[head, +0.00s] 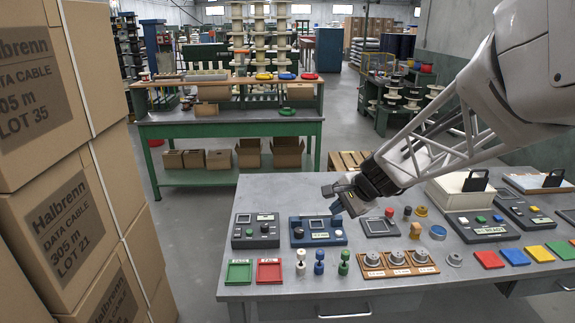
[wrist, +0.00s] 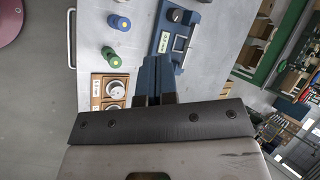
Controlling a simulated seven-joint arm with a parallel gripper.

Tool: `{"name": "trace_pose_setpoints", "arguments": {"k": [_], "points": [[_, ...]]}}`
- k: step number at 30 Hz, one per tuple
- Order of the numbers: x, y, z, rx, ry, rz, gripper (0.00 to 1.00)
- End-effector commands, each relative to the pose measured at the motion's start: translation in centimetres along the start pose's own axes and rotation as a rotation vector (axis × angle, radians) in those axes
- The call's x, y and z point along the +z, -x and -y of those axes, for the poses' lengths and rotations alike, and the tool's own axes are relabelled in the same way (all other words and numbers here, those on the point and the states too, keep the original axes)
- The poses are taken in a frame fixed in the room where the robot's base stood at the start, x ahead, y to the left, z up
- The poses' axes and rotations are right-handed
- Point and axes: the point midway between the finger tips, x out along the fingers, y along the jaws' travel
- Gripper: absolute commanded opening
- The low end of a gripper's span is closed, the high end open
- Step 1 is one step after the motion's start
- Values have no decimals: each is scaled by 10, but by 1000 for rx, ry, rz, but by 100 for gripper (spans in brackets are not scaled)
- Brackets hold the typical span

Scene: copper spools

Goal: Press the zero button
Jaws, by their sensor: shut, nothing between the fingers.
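A blue instrument box (head: 318,231) with a small screen, a pale label and small knobs stands on the grey bench. It also shows in the wrist view (wrist: 162,42), partly cut off. Other instrument boxes include a dark grey one (head: 255,231) to its left and a dark one (head: 480,228) to the right. Their labels are too small to read, so I cannot tell which control is the zero button. My gripper (head: 337,208) is shut and empty, at the right part of the blue box. Its fingertips (wrist: 155,68) appear just beside the box; contact is unclear.
Green and red trays (head: 268,271), several coloured pegs (head: 319,262) and a wooden block with metal knobs (head: 398,264) line the front. A grey framed panel (head: 380,228) lies right of the blue box. Stacked cartons (head: 70,215) stand left of the bench.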

Motion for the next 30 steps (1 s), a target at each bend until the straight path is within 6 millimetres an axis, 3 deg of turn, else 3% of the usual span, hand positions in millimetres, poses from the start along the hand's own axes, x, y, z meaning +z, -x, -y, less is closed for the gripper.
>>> {"name": "trace_pose_setpoints", "arguments": {"k": [9, 18, 24, 30], "points": [[-61, -45, 25, -94, -263, 1, 0], [-115, -82, 38, -169, -486, -3, 0], [-133, -95, 40, -195, -564, -6, 0], [-138, -98, 41, -202, -584, -7, 0]]}}
